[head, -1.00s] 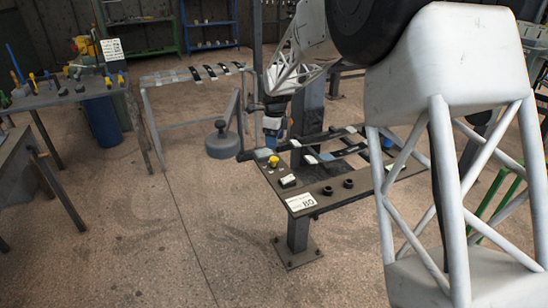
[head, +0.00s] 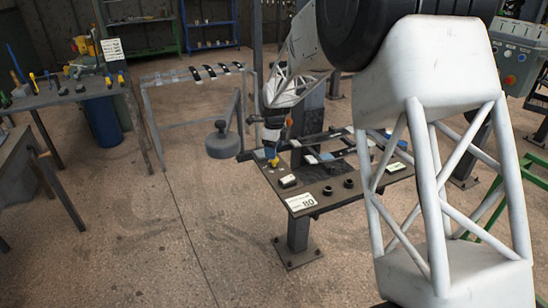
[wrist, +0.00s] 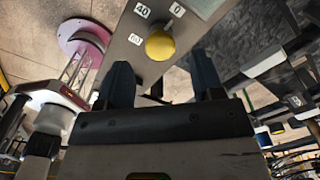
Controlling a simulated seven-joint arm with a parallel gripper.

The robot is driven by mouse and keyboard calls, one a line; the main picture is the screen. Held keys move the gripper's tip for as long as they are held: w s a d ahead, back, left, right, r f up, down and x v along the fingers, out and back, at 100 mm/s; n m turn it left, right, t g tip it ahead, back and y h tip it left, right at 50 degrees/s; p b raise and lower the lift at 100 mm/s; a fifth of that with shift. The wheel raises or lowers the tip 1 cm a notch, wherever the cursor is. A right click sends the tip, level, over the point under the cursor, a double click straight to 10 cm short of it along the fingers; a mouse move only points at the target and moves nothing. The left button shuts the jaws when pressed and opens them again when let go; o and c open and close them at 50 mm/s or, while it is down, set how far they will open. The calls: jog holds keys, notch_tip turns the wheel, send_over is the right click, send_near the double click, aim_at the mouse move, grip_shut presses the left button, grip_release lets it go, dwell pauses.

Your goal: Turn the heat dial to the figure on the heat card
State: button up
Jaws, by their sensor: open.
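The heat dial is a yellow round knob (wrist: 160,45) on a grey panel in the wrist view. White labels sit around it; one reads 40, one reads 0, and a third is too small to read surely. The dial also shows in the head view (head: 274,162), at the bench's near left corner. The heat card (head: 300,202) lies on the bench's front edge and reads 80. My gripper (wrist: 163,82) is open, its two dark fingers apart with the dial beyond and between their tips. It shows over the dial in the head view (head: 271,152). I cannot tell whether it touches.
The bench top (head: 325,205) also holds a small black-and-white block (head: 288,181) and two black round pieces (head: 338,187). A grey round weight (head: 219,140) hangs left of the bench. A tool table (head: 60,93) stands far left. Open floor lies in front.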

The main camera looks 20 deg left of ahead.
aim_at(274, 162)
jog(key=shift+f, duration=1.8)
jog(key=c, duration=0.9)
